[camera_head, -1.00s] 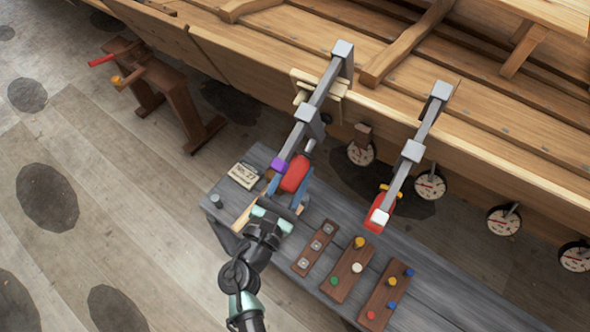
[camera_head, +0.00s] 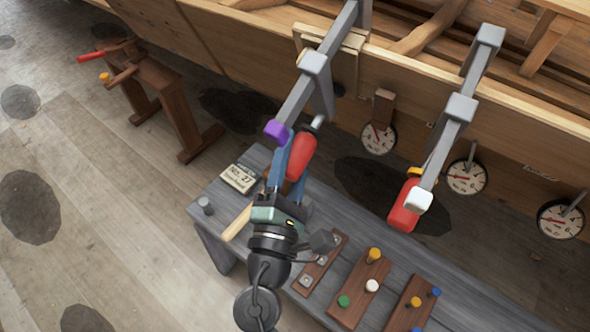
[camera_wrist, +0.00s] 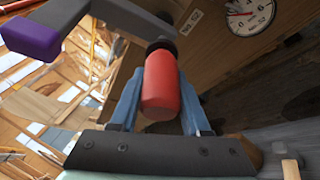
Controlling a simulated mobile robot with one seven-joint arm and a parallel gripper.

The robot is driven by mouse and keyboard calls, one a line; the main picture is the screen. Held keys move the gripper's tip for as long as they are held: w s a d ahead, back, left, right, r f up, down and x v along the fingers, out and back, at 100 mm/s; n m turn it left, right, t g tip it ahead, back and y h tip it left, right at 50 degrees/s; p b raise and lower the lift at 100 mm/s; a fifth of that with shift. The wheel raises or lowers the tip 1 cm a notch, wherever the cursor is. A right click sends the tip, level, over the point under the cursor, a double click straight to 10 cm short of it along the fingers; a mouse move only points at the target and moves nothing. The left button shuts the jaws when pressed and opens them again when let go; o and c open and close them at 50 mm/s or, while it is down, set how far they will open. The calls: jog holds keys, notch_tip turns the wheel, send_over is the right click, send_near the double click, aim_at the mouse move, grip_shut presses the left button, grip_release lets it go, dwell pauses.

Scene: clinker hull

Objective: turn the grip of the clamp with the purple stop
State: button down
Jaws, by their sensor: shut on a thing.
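The clamp with the purple stop (camera_head: 277,132) has a long grey bar (camera_head: 295,102) reaching up to the hull's edge. Its red grip (camera_head: 301,155) hangs below, near the purple end. My gripper (camera_head: 289,165) has its blue fingers on both sides of the red grip and is shut on it. In the wrist view the red grip (camera_wrist: 160,88) stands between the two blue fingers (camera_wrist: 160,105), and the purple stop (camera_wrist: 32,38) is at the upper left. A second clamp with a white stop (camera_head: 419,199) and a red grip (camera_head: 404,207) stands to the right.
A grey bench (camera_head: 386,250) lies below, with pegged wooden boards (camera_head: 359,289) and a small "No. 27" card (camera_head: 239,178). Round dial gauges (camera_head: 466,177) hang along the hull planking (camera_head: 437,120). A brown wooden stand (camera_head: 172,105) is at the left.

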jog(key=m+b, duration=0.1)
jog(key=b, duration=0.1)
jog(key=m+t+b, duration=0.1)
jog(key=b, duration=0.2)
jog(key=shift+a+f+y, duration=0.1)
jog(key=shift+f+y, duration=0.25)
jog(key=shift+y, duration=0.05)
jog(key=m+b, duration=0.1)
jog(key=m+t+b, duration=0.1)
jog(key=b, duration=0.1)
jog(key=shift+r+b, duration=0.3)
jog(key=shift+r, duration=0.05)
jog(key=shift+r, duration=0.1)
jog(key=shift+a, duration=0.1)
jog(key=shift+c, duration=1.9)
grip_release()
jog(key=shift+s, duration=0.1)
jog(key=b+v, duration=0.5)
jog(key=v, duration=0.7)
jog(key=shift+s+b, duration=0.4)
